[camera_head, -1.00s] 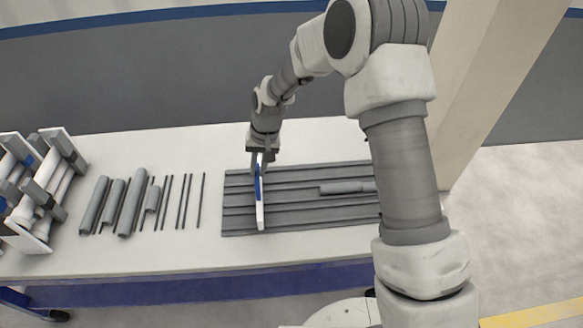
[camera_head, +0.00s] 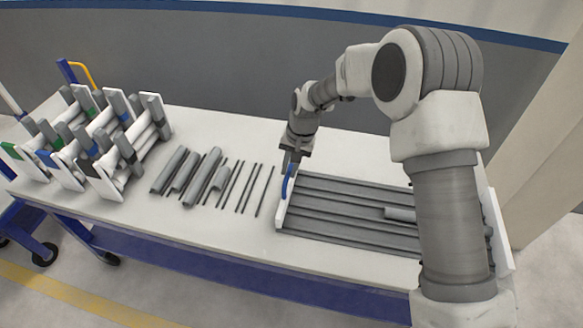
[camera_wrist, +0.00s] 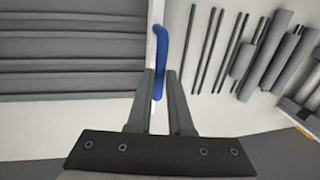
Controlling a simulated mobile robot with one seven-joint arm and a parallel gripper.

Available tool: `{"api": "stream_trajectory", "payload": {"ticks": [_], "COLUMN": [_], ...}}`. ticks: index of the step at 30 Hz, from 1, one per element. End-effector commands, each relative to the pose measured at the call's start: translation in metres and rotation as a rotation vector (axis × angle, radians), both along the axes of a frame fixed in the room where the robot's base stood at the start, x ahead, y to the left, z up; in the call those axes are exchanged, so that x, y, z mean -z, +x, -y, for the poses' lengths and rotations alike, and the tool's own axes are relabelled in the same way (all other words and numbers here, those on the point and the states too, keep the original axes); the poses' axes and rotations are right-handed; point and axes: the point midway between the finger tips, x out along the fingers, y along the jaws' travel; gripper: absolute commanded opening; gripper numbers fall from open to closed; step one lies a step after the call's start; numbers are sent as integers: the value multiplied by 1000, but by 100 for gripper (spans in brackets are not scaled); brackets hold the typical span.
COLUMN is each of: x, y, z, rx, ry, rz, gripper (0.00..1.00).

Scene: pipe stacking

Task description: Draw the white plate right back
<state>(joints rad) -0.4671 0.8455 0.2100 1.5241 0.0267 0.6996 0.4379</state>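The white plate (camera_head: 281,211) stands upright at the left end of the grooved grey tray (camera_head: 335,208). It has a blue handle (camera_head: 288,183) on its outer face, which also shows in the wrist view (camera_wrist: 161,48). My gripper (camera_head: 290,167) reaches down to the handle from behind. In the wrist view my gripper (camera_wrist: 161,78) has its two fingers close together on either side of the handle, and it looks shut on it. The plate's lower part is hidden in the wrist view.
A short grey pipe (camera_head: 400,214) lies on the tray. Thick pipes (camera_head: 203,176) and thin rods (camera_head: 247,188) lie on the white table left of the plate. White racks holding pipes (camera_head: 112,165) stand farther left. My arm covers the tray's right part.

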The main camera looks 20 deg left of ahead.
Motion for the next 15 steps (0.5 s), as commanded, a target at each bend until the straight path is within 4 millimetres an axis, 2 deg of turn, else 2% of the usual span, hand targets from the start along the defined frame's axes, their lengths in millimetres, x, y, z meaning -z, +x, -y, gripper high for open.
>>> {"api": "stream_trajectory", "payload": {"ticks": [1,4,5,15], "x": [-2,-2,-1,-7], "y": [-1,-1,-1,0], "z": [-6,-6,-5,-2], "rx": [-4,-4,-4,-2], "ry": [11,10,10,6], "rz": [3,4,4,4], "gripper": [26,44,47,47]}}
